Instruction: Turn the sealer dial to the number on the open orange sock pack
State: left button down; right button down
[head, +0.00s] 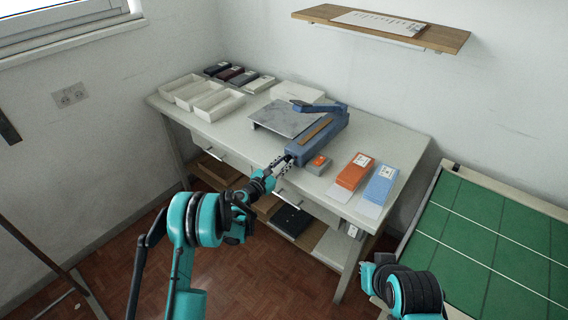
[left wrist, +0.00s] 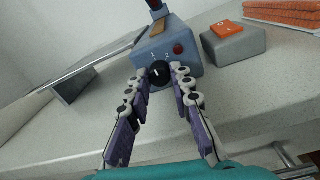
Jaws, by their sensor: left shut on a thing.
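The blue sealer (head: 318,136) stands on the white table, and its front face shows in the left wrist view (left wrist: 150,55). The black dial (left wrist: 161,73) on that face has a pale pointer mark. My left gripper (head: 285,160) reaches the sealer's front, its fingers (left wrist: 160,78) shut on the dial from both sides. The orange sock pack (head: 354,172) lies to the right of the sealer with a white label; its number is too small to read. Its edge shows in the left wrist view (left wrist: 285,12).
A light blue pack (head: 381,184) lies right of the orange one. A grey box with an orange top (head: 319,161) sits close beside the sealer. White trays (head: 205,98) and dark packs (head: 230,73) stand at the left. A green mat (head: 490,235) lies right.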

pick_arm(q)
jog(key=shift+m, duration=3.5)
jog(key=c, duration=1.3)
grip_release()
